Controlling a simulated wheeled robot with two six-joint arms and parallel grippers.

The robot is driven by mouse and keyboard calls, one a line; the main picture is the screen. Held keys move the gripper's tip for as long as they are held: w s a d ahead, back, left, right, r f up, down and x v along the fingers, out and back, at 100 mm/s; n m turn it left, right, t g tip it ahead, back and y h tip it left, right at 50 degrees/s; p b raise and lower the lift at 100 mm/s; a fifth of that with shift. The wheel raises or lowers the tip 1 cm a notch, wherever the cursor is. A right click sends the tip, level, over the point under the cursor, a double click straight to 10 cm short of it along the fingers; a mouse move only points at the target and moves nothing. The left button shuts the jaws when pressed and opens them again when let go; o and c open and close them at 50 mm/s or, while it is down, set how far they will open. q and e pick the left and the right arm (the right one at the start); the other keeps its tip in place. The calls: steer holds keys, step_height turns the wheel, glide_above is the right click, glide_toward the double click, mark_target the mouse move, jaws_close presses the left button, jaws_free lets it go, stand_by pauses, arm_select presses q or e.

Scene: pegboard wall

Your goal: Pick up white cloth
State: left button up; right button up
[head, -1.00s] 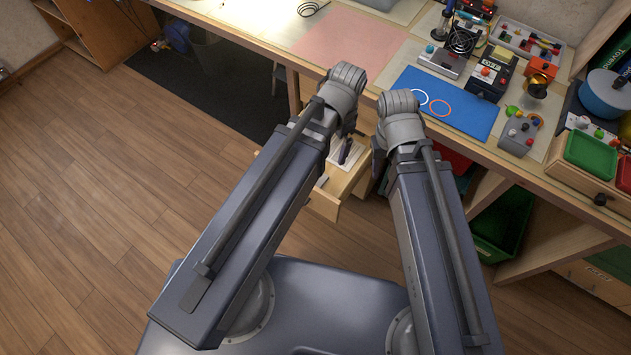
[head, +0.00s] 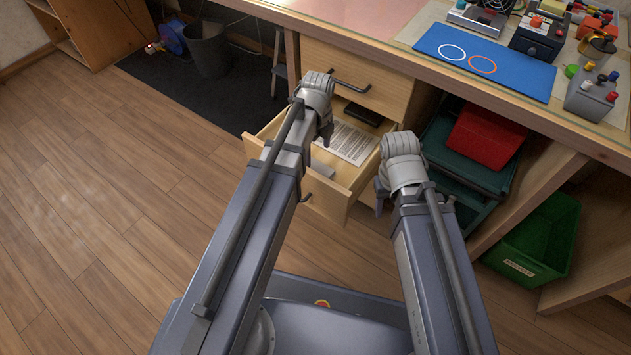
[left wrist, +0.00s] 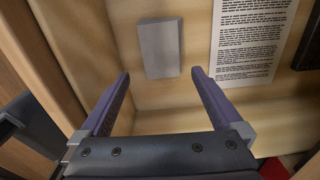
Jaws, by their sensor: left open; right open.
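No item is clearly recognisable as a white cloth. A small pale grey-white rectangle (left wrist: 159,48) lies in the open wooden drawer (head: 331,196); I cannot tell whether it is cloth. It also shows partly in the head view (head: 322,168), beside my left arm. My left gripper is over the drawer; in the left wrist view its fingers (left wrist: 161,74) are spread apart and empty, with the rectangle beyond and between their tips. My right gripper (head: 384,192) is to the right, by the drawer's right side, its fingers mostly hidden by its wrist.
A printed sheet (left wrist: 251,40) lies in the drawer beside the rectangle, with a black object (head: 362,115) behind it. The workbench with a blue mat (head: 484,60) is above. A red bin (head: 487,137) and a green crate (head: 537,240) are at the right. Floor at left is clear.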

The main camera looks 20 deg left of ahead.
mark_target(315, 169)
arm_select(q)
steer(key=shift+w+a+f, duration=0.1)
steer(key=shift+a+f, duration=0.05)
steer(key=shift+f, duration=0.25)
arm_select(e)
steer(key=shift+f, duration=0.4)
arm_select(q)
steer(key=shift+f+b, duration=1.25)
steer(key=shift+b, duration=0.1)
arm_select(e)
steer(key=shift+f, duration=1.3)
arm_select(q)
steer(key=shift+f, duration=0.15)
arm_select(e)
steer(key=shift+f, duration=0.1)
arm_select(q)
steer(key=f+b, duration=0.5)
steer(key=shift+w+a, duration=0.2)
steer(key=shift+w, duration=0.05)
arm_select(e)
step_height(315, 169, down, 5)
arm_select(q)
steer(key=c, duration=1.1)
steer(key=shift+r, duration=0.15)
